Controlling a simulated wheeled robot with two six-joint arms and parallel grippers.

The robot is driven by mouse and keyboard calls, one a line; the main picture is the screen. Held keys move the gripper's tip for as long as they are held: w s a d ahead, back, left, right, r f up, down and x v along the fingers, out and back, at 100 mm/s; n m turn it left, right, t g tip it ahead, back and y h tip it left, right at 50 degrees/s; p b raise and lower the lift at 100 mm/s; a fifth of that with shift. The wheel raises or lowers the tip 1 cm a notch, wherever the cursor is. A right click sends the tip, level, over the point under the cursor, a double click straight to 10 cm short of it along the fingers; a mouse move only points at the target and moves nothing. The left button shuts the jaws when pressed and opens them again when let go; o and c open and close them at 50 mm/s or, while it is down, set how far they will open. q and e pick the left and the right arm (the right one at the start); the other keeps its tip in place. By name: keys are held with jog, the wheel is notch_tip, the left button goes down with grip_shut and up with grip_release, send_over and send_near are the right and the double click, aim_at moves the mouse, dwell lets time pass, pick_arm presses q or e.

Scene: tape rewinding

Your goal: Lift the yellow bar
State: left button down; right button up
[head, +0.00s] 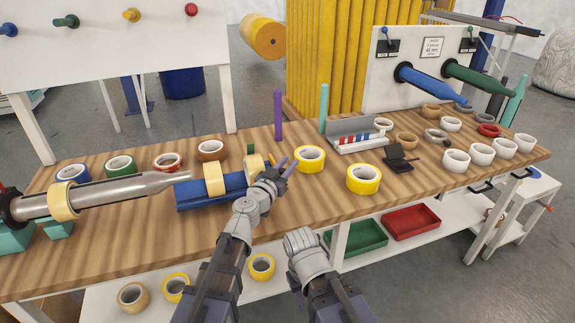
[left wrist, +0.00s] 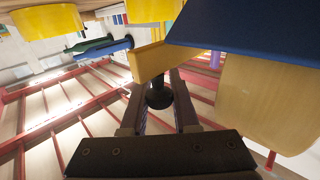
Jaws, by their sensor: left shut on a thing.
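The yellow bar (left wrist: 150,60) shows in the left wrist view as a flat yellow piece at the fingertips, with a dark round knob (left wrist: 158,95) just below it in the picture. My left gripper (left wrist: 157,80) is shut on the bar, beside the blue cradle (left wrist: 245,32). In the head view the left gripper (head: 272,177) is at the right end of the blue cradle (head: 205,201), and its hand hides most of the bar. My right gripper (head: 300,242) is in front of the table edge, apart from everything; its fingers are not clear.
Two pale yellow rings sit on the cradle, one at its middle (head: 213,179). A metal spindle (head: 110,189) lies to its left. Yellow tape rolls (head: 363,179) stand to the right, and a purple peg (head: 278,116) behind. The wooden table's front middle is clear.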

dwell(0.7)
pick_arm(q)
jog(key=w+a+r+n+g+p, duration=0.3)
jog(key=w+r+n+g+p, duration=0.3)
jog(key=p, duration=1.4)
jog(key=shift+w+r+n+g+y+p, duration=0.3)
jog(key=shift+w+r+n+g+p, duration=0.15)
jog(key=shift+w+g, duration=1.25)
jog(key=c, duration=0.9)
grip_release()
jog(key=shift+w, duration=0.1)
jog(key=shift+c, duration=0.2)
